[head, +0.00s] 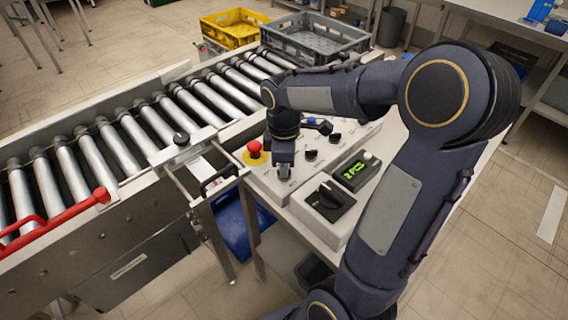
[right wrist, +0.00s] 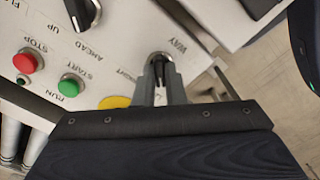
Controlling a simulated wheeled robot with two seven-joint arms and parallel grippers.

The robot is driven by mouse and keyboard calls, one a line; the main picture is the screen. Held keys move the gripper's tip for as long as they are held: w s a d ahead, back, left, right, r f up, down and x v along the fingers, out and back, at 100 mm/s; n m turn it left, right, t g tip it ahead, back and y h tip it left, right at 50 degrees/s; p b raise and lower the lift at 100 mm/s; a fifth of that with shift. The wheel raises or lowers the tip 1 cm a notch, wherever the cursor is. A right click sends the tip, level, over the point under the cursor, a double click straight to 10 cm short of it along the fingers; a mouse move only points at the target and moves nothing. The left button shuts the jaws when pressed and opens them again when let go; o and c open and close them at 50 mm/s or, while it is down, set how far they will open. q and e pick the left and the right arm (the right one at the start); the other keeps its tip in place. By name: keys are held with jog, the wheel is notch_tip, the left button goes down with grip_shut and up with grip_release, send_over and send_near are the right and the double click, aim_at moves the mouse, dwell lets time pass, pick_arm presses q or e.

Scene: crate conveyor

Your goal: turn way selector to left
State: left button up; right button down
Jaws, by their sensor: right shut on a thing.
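The way selector (right wrist: 158,60) is a small black knob on a pale control panel, under the printed label "WAY" in the right wrist view. My right gripper (right wrist: 160,82) is shut on this knob, one grey finger on each side. In the head view my right gripper (head: 284,170) points down at the near part of the control panel (head: 262,184), and its wrist hides the knob there. The knob's pointer direction is partly hidden between the fingers, so I cannot tell it exactly. My left gripper is not in view.
A red emergency button (head: 254,147) stands beside the right gripper. A box with a black rotary switch (head: 330,200) and a green display (head: 354,170) are to the right. The roller conveyor (head: 130,130) runs along the left. Yellow (head: 232,34) and grey (head: 318,52) crates stand behind.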

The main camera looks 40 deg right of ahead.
dwell(0.3)
jog(key=c, duration=1.5)
grip_release()
notch_tip(320, 180, up, 8)
jog(key=shift+f, duration=0.1)
jog(key=s+a+f+m+t+y, duration=0.3)
jog(key=s+a+m+t, duration=0.2)
jog(key=s+a+m, duration=0.6)
jog(key=s, duration=0.3)
jog(key=shift+s+a+m+t+y, duration=0.25)
jog(key=shift+s+m+t+y, duration=0.05)
jog(key=shift+y, duration=0.1)
